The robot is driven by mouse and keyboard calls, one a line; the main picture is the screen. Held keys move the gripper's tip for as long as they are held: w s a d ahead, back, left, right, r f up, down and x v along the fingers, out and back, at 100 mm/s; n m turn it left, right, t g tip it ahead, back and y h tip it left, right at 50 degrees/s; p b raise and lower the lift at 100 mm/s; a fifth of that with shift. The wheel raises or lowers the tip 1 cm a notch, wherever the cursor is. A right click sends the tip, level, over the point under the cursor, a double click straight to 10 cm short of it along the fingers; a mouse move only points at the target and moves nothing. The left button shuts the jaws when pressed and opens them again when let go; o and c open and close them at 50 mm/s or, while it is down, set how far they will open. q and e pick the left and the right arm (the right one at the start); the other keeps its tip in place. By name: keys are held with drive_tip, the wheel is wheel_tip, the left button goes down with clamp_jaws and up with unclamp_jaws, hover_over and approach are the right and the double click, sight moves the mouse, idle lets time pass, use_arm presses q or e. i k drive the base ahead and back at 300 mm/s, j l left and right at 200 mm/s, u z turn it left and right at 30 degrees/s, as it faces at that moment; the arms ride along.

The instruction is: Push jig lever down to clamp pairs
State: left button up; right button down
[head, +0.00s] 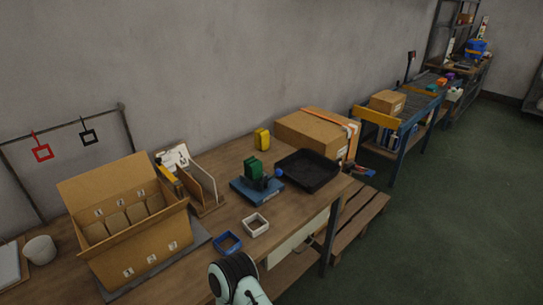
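The jig (248,192) is a blue base plate on the wooden bench, with green upright pieces (254,169) standing on it. A small blue ball (279,172) shows at the jig's right side and looks like the knob of its lever. The lever's arm is too small and dark to make out, so its angle is unclear. I cannot make out sock pairs in the jig. Neither of my grippers shows; only a white and black part of my own arm is at the bottom edge, well in front of the jig.
A black tray (322,181) is right of the jig, a yellow object (262,139) behind it. Blue (228,247) and white (263,219) small trays are in front. An open divided carton (150,256) and a wooden rack (208,206) stand left. A closed carton (310,128) is behind.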

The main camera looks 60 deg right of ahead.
sight(278, 172)
drive_tip(key=k+l+u, duration=0.15)
drive_tip(key=l, duration=0.2)
drive_tip(key=k+l+u, duration=0.1)
drive_tip(key=l, duration=0.2)
drive_tip(key=k+l+u, duration=0.15)
drive_tip(key=l, duration=0.2)
drive_tip(key=k+l, duration=0.25)
drive_tip(key=l, duration=0.2)
drive_tip(key=k+l, duration=0.25)
drive_tip(key=l, duration=0.2)
drive_tip(key=k+l, duration=0.25)
drive_tip(key=l, duration=0.2)
drive_tip(key=k+l+u, duration=0.1)
drive_tip(key=k+l, duration=0.15)
drive_tip(key=l, duration=0.2)
drive_tip(key=k+l, duration=0.25)
drive_tip(key=l, duration=0.15)
